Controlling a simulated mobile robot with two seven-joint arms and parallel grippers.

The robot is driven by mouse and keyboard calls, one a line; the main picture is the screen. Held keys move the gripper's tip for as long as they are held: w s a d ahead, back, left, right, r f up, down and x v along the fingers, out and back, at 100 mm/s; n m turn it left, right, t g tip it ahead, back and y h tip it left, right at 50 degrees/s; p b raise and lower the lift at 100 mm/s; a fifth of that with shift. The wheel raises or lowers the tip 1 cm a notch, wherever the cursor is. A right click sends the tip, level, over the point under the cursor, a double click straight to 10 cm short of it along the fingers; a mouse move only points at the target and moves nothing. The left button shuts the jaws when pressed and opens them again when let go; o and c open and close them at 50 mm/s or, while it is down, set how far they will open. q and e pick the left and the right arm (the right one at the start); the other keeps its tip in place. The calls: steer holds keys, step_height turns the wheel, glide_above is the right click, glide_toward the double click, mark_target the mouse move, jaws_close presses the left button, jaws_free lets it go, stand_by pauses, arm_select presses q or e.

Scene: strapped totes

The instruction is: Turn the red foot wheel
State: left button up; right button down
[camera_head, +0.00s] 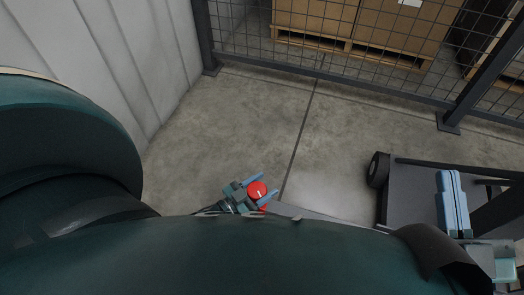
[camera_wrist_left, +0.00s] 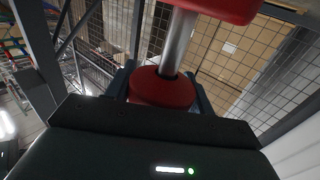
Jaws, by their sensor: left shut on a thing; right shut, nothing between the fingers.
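The red foot wheel (camera_head: 257,189) is a small round red knob low in the middle of the head view. My left gripper (camera_head: 259,191) is shut on it, with a blue finger on either side. In the left wrist view the red foot wheel (camera_wrist_left: 160,90) sits between the blue fingers, and a silver post runs from it to a red part (camera_wrist_left: 225,8) at the top. The wheel's lower side is hidden by my gripper body. My right gripper (camera_head: 453,203) is at the right of the head view, its blue fingers together with nothing between them.
A dark wheeled cart (camera_head: 408,178) stands at the right, beneath or beside my right gripper. A wire mesh fence (camera_head: 345,55) crosses the back with pallets of boxes (camera_head: 375,22) behind it. A pale wall (camera_head: 125,50) is at the left. The concrete floor (camera_head: 235,125) between is clear.

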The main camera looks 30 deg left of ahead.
arm_select(q)
steer(key=shift+h, duration=0.3)
steer(key=shift+c, duration=0.3)
arm_select(e)
steer(key=shift+f, duration=0.15)
arm_select(q)
steer(key=shift+f+m+h+b, duration=0.1)
steer(key=shift+m+h+b, duration=0.2)
steer(key=shift+m, duration=0.1)
